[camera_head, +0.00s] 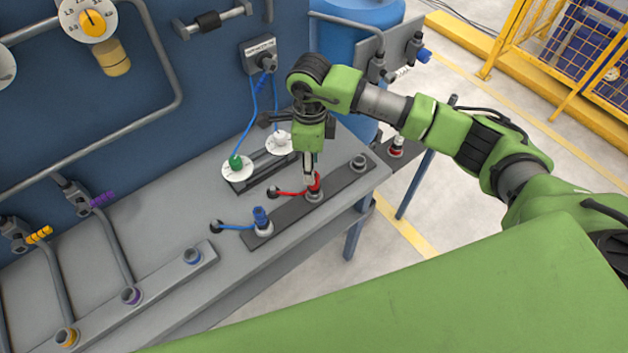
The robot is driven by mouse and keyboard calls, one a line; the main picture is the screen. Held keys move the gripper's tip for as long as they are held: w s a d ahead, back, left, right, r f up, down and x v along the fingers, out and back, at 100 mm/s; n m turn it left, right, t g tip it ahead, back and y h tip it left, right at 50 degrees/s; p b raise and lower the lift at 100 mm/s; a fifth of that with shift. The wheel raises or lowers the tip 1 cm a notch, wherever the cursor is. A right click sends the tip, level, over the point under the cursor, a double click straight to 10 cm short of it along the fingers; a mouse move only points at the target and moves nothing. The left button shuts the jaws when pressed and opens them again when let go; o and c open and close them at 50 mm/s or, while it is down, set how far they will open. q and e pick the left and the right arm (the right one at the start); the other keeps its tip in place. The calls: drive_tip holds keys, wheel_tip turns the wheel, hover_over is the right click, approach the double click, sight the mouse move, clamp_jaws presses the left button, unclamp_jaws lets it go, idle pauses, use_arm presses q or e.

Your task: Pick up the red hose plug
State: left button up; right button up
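The red hose plug (315,183) stands upright on the dark strip at the front of the grey bench. A short red hose (290,192) runs left from it to a dark round end. My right gripper (311,173) points down at the plug from above, its fingers at the plug's top. The fingers are seen nearly edge-on and partly hide the plug, so I cannot tell whether they are shut on it. My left gripper is not in view.
A blue plug (261,218) with a blue hose stands left of the red one on the same strip. An empty grey socket (358,161) is to the right. White discs (238,169) with green and white plugs sit behind. The bench's front left holds several coloured sockets.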

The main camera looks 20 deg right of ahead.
sight(314, 186)
drive_tip(key=shift+s+d+f+p, duration=0.1)
drive_tip(key=shift+s+f+p, duration=0.05)
drive_tip(key=shift+f+p, duration=0.3)
drive_tip(key=shift+s+d+f+p, duration=0.1)
drive_tip(key=shift+s+f+p, duration=0.05)
drive_tip(key=shift+f+p, duration=0.3)
wheel_tip(314, 186, down, 2)
drive_tip(key=shift+f+p, duration=0.25)
drive_tip(key=shift+p, duration=0.2)
drive_tip(key=shift+f, duration=0.4)
clamp_jaws()
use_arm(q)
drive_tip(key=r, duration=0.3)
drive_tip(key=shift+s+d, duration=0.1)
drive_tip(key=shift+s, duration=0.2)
use_arm(e)
drive_tip(key=shift+w, duration=0.1)
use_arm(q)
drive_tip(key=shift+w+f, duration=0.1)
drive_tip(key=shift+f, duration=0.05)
